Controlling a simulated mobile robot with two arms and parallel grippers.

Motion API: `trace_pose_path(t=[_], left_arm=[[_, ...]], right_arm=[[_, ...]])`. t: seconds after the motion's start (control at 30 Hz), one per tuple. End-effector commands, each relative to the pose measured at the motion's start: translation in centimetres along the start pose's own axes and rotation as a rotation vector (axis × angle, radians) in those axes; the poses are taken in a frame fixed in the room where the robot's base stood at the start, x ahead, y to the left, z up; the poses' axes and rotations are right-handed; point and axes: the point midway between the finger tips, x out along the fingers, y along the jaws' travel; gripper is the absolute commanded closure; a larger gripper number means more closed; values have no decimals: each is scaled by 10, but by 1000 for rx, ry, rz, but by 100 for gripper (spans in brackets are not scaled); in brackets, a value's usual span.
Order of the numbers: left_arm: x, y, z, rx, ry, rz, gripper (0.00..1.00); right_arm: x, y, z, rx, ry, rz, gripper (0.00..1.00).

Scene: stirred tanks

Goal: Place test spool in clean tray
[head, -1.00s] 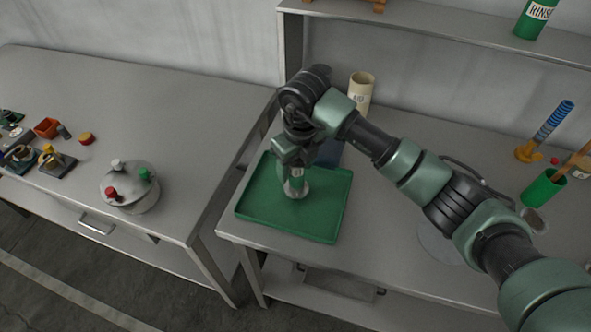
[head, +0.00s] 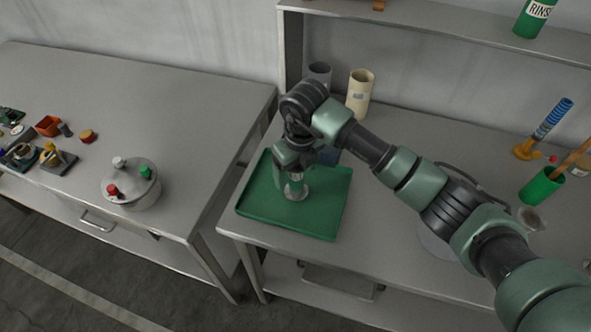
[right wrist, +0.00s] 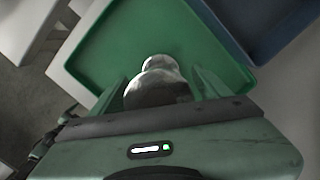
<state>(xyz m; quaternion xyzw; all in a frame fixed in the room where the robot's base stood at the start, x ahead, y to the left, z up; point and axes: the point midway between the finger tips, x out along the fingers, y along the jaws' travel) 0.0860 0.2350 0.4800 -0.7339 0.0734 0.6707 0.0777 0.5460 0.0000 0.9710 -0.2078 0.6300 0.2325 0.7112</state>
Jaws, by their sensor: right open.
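The test spool (head: 294,192), a shiny metal piece with rounded flanges, is at the green tray (head: 335,222), below my right gripper (head: 293,178). In the right wrist view the spool (right wrist: 160,80) shows between the two green fingers of the right gripper (right wrist: 165,85), which is open around it. I cannot tell whether the fingers touch it. The green tray (right wrist: 110,45) lies under it in that view and is otherwise empty where visible. The spool's lower end is partly hidden. My left gripper is not in view.
A blue tray (right wrist: 265,25) adjoins the green tray's far side. A cream cylinder (head: 360,95) and a grey cylinder (head: 320,73) stand behind. A round lidded pot (head: 130,182) is on the left table. A green cup (head: 541,186) stands at right.

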Motion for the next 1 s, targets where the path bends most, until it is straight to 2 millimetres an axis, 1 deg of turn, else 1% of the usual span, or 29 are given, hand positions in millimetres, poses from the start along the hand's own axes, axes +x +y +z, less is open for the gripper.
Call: trace_pose_path(t=[0.17,0.4,0.5,0.6,0.77,1.0], left_arm=[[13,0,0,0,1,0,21],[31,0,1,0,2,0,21],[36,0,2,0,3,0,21],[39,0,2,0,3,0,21],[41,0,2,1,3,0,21],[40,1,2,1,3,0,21]], right_arm=[[-25,-1,1,-2,-6,-3,23],[-78,-1,1,-2,-6,-3,23],[-96,-1,1,-1,-5,-3,23],[-109,0,1,-1,-3,-2,23],[-119,0,0,0,-1,-1,23],[-121,0,0,0,0,0,23]])
